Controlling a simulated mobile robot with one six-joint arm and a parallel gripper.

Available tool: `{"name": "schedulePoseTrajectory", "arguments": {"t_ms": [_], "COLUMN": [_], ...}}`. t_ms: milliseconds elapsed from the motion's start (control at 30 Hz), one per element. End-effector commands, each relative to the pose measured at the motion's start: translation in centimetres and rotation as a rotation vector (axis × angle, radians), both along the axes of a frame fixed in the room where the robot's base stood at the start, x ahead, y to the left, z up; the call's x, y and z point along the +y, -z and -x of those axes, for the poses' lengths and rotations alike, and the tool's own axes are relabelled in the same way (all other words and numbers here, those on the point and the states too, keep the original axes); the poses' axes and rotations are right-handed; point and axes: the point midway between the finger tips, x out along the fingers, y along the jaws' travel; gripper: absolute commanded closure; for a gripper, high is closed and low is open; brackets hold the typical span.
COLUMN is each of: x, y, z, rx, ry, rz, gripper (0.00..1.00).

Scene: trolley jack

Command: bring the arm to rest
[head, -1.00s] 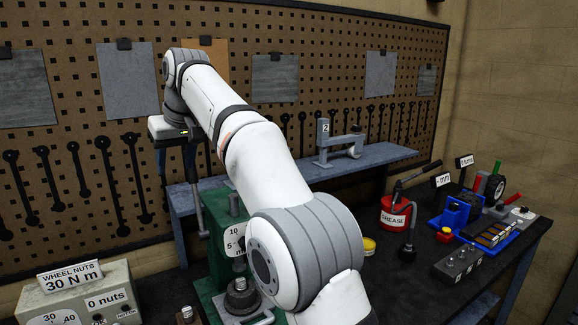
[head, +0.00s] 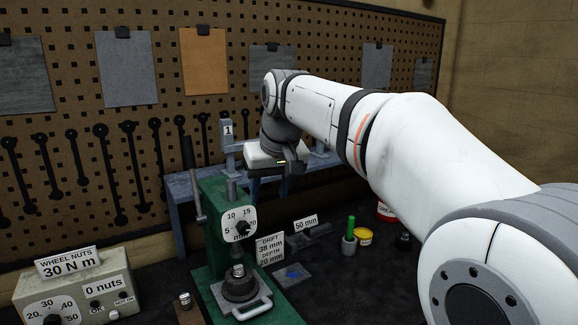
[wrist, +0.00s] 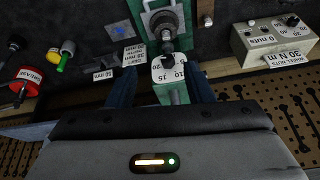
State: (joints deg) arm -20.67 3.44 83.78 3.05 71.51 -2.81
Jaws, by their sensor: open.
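My gripper (head: 271,188) hangs at the end of my white arm, above and behind the green press in the head view. Its two blue fingers are spread apart with nothing between them. In the wrist view the fingers (wrist: 161,88) stand on either side of the press's white dial (wrist: 168,70), which appears upside down beyond them. The press dial (head: 238,222) is also plain in the head view. I cannot tell the exact gap between the fingers and the press. My arm covers much of the right side of the head view.
A wheel nuts box (head: 117,288) stands at the front left. A pegboard (head: 60,120) with hanging tools rises behind a grey-blue shelf (head: 185,192). A yellow tin (head: 363,237) and a green-handled tool (head: 350,232) stand on the dark bench right of the press.

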Motion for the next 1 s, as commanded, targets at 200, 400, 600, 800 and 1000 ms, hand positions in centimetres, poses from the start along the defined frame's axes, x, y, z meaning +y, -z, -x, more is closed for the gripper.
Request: {"name": "schedulePoseTrajectory", "arguments": {"t_ms": [200, 400, 600, 800, 1000], "x": [-8.8, -14.6, -17.7, -18.8, -18.8], "y": [7.3, 15.3, 21.9, 24.4, 24.5], "z": [7.0, 14.6, 20.7, 23.0, 23.1], "rx": [0.018, 0.037, 0.052, 0.06, 0.061], "ry": [0.153, 0.28, 0.371, 0.402, 0.403], "rz": [0.02, 0.037, 0.049, 0.054, 0.054], "gripper": [0.53, 0.53, 0.53, 0.53, 0.53]}}
